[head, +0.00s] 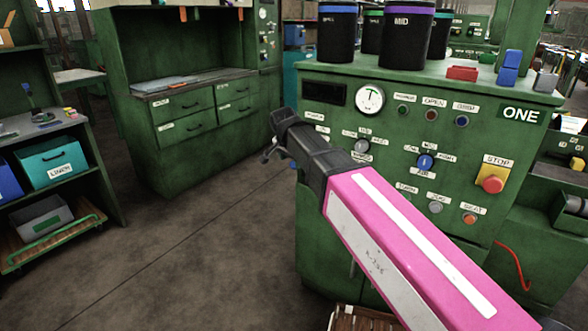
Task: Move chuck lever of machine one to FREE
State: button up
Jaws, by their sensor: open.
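Machine one (400,122) is the green cabinet at right, with a "ONE" plate. Its front carries a grey knob (362,146) with small labels around it and a blue selector (425,162) with several labels around it. The labels at the grey knob are too small to read, so I cannot tell whether it is the chuck lever or which way it is set. My gripper (270,153) is at the end of my pink and black arm, left of the panel and apart from the knobs. It is open, with nothing seen in it. My arm hides the panel's lower left.
Black canisters (407,37) with coloured rims stand on the machine, beside a red block (462,73) and a blue clamp (509,68). A red stop button (493,184) is at right. A green workbench (205,110) and shelf with bins (50,162) stand left. The floor between is clear.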

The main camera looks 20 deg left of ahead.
aim_at(293, 165)
jog(key=shift+x, duration=2.9)
grip_shut()
